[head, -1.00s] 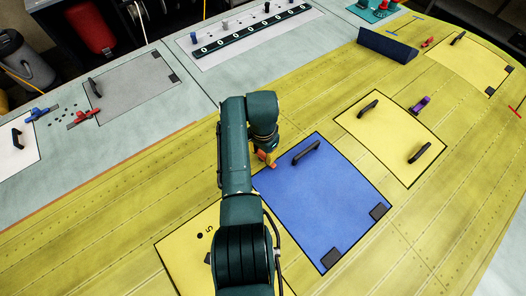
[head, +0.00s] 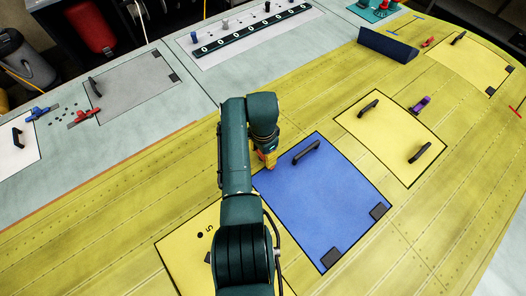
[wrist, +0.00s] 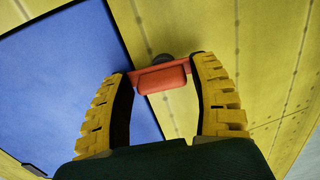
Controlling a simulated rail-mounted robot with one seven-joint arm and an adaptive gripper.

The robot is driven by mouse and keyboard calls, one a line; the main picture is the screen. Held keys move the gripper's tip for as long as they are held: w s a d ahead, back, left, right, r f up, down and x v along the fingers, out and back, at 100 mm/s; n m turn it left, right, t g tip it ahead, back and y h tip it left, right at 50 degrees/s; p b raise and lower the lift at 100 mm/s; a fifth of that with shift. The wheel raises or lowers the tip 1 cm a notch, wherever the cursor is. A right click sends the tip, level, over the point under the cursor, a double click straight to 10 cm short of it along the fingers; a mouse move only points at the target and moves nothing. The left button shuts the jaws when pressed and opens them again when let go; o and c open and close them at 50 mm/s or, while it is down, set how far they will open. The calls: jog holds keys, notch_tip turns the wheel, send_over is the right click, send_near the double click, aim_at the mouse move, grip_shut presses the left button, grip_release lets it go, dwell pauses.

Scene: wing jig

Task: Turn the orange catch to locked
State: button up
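The orange catch (wrist: 162,78) lies between my fingertips in the wrist view, across the border between the blue panel (wrist: 60,75) and the yellow skin. A dark round part (wrist: 162,59) shows just behind it. My gripper (wrist: 162,70) has its two yellow fingers at the catch's two ends, and they look closed on it. In the head view the orange catch (head: 270,162) shows small at the left corner of the blue panel (head: 325,205), just below my gripper (head: 267,152), which is partly hidden by my arm. Any lock marking is not readable.
A black handle (head: 306,152) stands up from the blue panel close to my gripper. A yellow panel (head: 390,145) with two black handles and a purple clamp (head: 420,104) lie to the right. The yellow skin left of my arm is mostly clear.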

jog(key=shift+o, duration=0.9)
jog(key=shift+r, duration=0.1)
notch_tip(320, 180, up, 12)
